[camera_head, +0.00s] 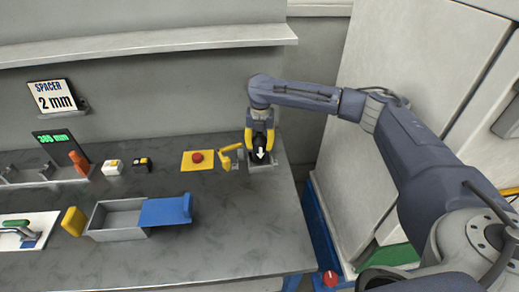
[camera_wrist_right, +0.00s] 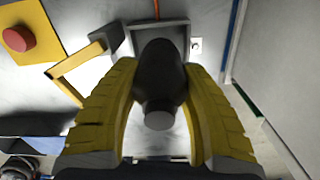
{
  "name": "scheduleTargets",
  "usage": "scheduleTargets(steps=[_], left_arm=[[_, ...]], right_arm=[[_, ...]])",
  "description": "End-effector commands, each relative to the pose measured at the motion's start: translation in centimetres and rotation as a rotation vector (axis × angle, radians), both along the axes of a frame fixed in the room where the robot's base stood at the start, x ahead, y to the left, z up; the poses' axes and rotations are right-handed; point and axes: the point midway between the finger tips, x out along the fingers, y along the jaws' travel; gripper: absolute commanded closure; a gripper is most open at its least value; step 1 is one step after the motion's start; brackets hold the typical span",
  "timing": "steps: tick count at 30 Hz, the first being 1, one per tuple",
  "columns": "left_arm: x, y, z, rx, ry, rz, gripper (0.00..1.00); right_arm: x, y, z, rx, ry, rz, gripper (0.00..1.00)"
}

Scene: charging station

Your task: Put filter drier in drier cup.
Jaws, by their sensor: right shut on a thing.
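The filter drier (camera_head: 261,153) is a black cylinder with a white down-pointing arrow on its side. My right gripper (camera_head: 260,136) is shut on it, with yellow fingers on both sides. The right wrist view also shows the drier (camera_wrist_right: 160,80) between the fingers (camera_wrist_right: 159,108). The drier cup (camera_head: 280,158) looks like a grey, square-edged holder on the table; its rim shows in the wrist view (camera_wrist_right: 186,33). The drier is over or in this holder; I cannot tell whether it touches the bottom. My left gripper is not in view.
A yellow lever (camera_head: 231,151) stands just left of the holder. A red button on a yellow plate (camera_head: 197,157) lies further left. A grey box with a blue lid (camera_head: 166,210) is front left. The table's front right is clear. A white cabinet stands right.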

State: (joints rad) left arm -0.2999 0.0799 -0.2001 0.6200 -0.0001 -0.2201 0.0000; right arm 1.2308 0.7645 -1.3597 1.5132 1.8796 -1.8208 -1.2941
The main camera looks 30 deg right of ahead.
Motion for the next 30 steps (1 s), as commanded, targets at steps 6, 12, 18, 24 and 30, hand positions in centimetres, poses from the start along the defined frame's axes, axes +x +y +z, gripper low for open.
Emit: scheduleTargets(steps=[6, 12, 18, 24, 30], left_arm=[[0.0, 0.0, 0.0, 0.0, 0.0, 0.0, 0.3], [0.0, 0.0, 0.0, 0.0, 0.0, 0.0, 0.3], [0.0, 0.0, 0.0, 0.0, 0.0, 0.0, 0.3], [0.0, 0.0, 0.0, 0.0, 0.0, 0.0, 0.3], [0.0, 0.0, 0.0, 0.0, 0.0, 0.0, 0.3]], right_arm=[[-0.1, 0.0, -2.6, 0.002, 0.001, -0.002, 0.94], [0.0, 0.0, -2.8, 0.001, -0.001, -0.001, 0.94], [0.0, 0.0, -3.0, 0.001, 0.001, -0.001, 0.94], [0.0, 0.0, -3.2, 0.001, 0.001, -0.001, 0.43], [0.0, 0.0, -3.2, 0.001, 0.001, -0.001, 0.34]])
